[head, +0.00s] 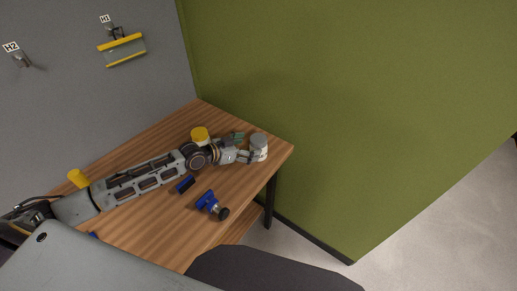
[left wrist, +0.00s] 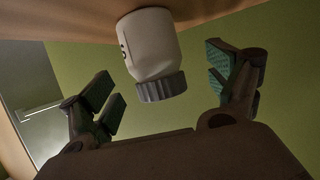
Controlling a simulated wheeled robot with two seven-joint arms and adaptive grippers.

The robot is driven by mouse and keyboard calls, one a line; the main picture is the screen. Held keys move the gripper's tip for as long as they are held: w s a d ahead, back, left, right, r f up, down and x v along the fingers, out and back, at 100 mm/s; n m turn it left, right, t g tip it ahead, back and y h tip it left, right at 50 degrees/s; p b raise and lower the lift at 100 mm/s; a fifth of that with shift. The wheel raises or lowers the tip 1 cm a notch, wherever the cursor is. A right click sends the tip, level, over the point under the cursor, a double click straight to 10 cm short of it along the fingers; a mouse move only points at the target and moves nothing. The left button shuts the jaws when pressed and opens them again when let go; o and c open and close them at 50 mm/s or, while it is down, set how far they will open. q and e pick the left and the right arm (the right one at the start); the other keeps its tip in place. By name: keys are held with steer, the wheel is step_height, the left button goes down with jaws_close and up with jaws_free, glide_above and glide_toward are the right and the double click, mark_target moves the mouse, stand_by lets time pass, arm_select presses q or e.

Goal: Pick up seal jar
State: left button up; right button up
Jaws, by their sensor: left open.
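The seal jar (head: 259,146), a white jar with a grey lid, stands near the far right corner of the wooden table. In the left wrist view the jar (left wrist: 151,45) appears upside down, its ribbed grey cap pointing down in the picture and dark marks on its side. My left gripper (head: 246,152) is open beside the jar. In the left wrist view the jar lies between the two spread fingers of this gripper (left wrist: 166,88), with a visible gap on each side. My right gripper does not show.
A yellow-lidded jar (head: 200,134) stands just behind my left arm, and another yellow-topped thing (head: 77,178) is farther left. Blue-and-black tools (head: 208,202) lie in front of the arm. The table (head: 150,235) meets a green wall (head: 350,110) behind. A yellow-edged item (head: 122,50) hangs at H1.

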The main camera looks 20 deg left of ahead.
mark_target(255, 146)
arm_select(q)
steer(key=shift+w+d, duration=0.1)
steer(key=shift+d+p+x, duration=0.2)
steer(key=shift+p+x, duration=0.3)
steer(key=shift+x, duration=1.85)
steer(key=shift+f, duration=0.15)
steer(key=c, duration=1.5)
steer(key=shift+r, duration=5.05)
